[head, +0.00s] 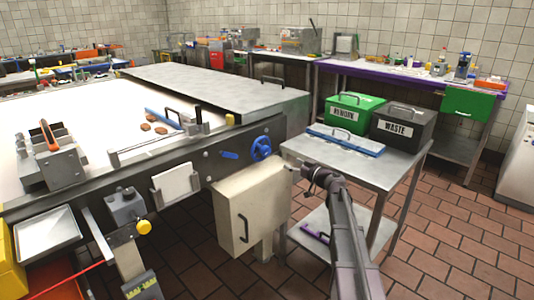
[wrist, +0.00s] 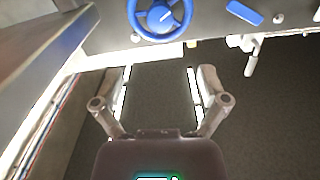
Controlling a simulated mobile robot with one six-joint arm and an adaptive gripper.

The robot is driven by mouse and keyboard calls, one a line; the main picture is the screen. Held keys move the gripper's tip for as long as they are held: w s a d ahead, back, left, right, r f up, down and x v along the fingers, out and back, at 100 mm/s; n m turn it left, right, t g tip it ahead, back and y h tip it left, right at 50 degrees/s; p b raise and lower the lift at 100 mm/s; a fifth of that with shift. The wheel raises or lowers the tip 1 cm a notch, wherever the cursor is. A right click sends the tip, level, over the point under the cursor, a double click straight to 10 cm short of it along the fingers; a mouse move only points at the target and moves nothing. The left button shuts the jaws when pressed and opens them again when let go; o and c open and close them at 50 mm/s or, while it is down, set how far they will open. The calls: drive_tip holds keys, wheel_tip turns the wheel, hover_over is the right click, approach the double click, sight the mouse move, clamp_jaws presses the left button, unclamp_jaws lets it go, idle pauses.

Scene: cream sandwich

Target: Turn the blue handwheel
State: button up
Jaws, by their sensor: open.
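The blue handwheel (head: 261,148) is mounted on the dark side rail of the conveyor machine, above a cream box. In the wrist view the handwheel (wrist: 160,17) is at the top centre, with its rim cut off by the picture edge. It has spokes and a hub with a pale mark. My gripper (wrist: 160,82) is open and empty in the wrist view. Its two fingers point toward the wheel and are apart from it. In the head view my gripper (head: 304,168) is to the right of and slightly below the wheel, at the corner of the steel cart.
A blue lever (head: 229,155) sits left of the wheel; it also shows in the wrist view (wrist: 244,12). The cream box (head: 252,205) is below. The steel cart (head: 385,173) carries a green REWORK bin (head: 349,113), a dark WASTE bin (head: 402,128) and a blue-edged tray (head: 345,141).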

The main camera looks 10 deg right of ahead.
sight(268, 152)
drive_tip(key=shift+n, duration=0.3)
drive_tip(key=shift+w, duration=0.1)
drive_tip(key=x, duration=1.3)
drive_tip(key=shift+w+a, duration=0.25)
drive_tip(key=c, duration=1.1)
